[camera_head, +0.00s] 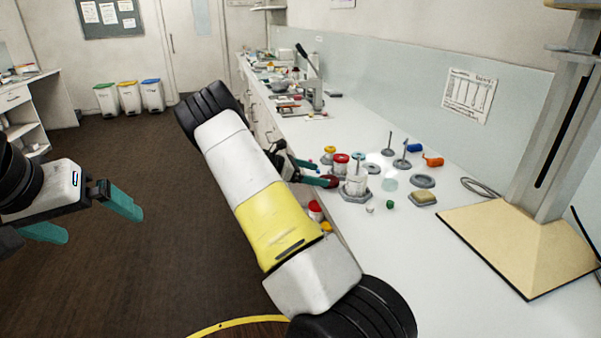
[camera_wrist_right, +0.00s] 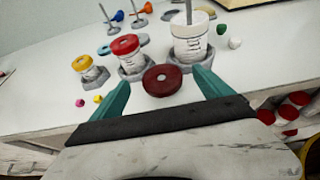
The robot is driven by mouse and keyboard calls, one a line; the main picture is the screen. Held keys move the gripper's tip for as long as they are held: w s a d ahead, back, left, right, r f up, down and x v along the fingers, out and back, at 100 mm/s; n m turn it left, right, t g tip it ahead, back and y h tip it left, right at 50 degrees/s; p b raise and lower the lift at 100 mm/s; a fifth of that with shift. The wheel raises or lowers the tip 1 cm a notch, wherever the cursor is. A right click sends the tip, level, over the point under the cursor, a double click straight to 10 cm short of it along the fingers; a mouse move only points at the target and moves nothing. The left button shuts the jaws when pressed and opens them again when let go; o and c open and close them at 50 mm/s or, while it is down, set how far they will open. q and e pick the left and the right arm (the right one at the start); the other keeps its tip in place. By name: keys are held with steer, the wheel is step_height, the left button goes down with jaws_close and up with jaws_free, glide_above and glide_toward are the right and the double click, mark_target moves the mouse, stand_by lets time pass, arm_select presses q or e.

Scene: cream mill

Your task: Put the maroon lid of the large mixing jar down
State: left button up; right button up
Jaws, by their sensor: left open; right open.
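The maroon lid (camera_head: 331,181) lies at the counter's front edge, in front of a white jar with a rod standing up from it (camera_head: 355,184). In the right wrist view the lid (camera_wrist_right: 162,80) is a dark red disc with a central hole, between the teal fingertips. My right gripper (camera_head: 312,173) is open, with one finger on each side of the lid; a gap shows on both sides. I cannot tell whether the lid's underside rests fully on the counter. My left gripper (camera_head: 100,225) is open and empty over the floor at the left.
A red-lidded jar (camera_wrist_right: 126,46) and a yellow-lidded jar (camera_wrist_right: 83,63) stand left of the white jar. Green (camera_wrist_right: 221,29) and white (camera_wrist_right: 235,43) pieces lie to its right. Red-topped containers (camera_wrist_right: 290,112) sit below the counter edge. A beige-based stand (camera_head: 520,246) fills the counter's right.

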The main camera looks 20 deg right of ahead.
steer(key=s+v, duration=0.1)
steer(key=v, duration=0.7)
steer(key=s+a+r+m+t+y, duration=0.2)
steer(key=s+a+r+m+y, duration=0.3)
steer(key=s, duration=0.6)
steer(key=s+a+r+m+t+y, duration=0.3)
steer(key=s+a+r+m+y, duration=0.2)
steer(key=s, duration=0.5)
steer(key=s+a+r+m+t+y, duration=0.2)
steer(key=s+a+r+m+y, duration=0.3)
steer(key=s+r, duration=0.3)
steer(key=s+a+m, duration=0.1)
steer(key=s, duration=0.2)
steer(key=shift+s+r+t+y, duration=0.2)
steer(key=shift+s+t+y, duration=0.1)
steer(key=shift+s+y, duration=0.1)
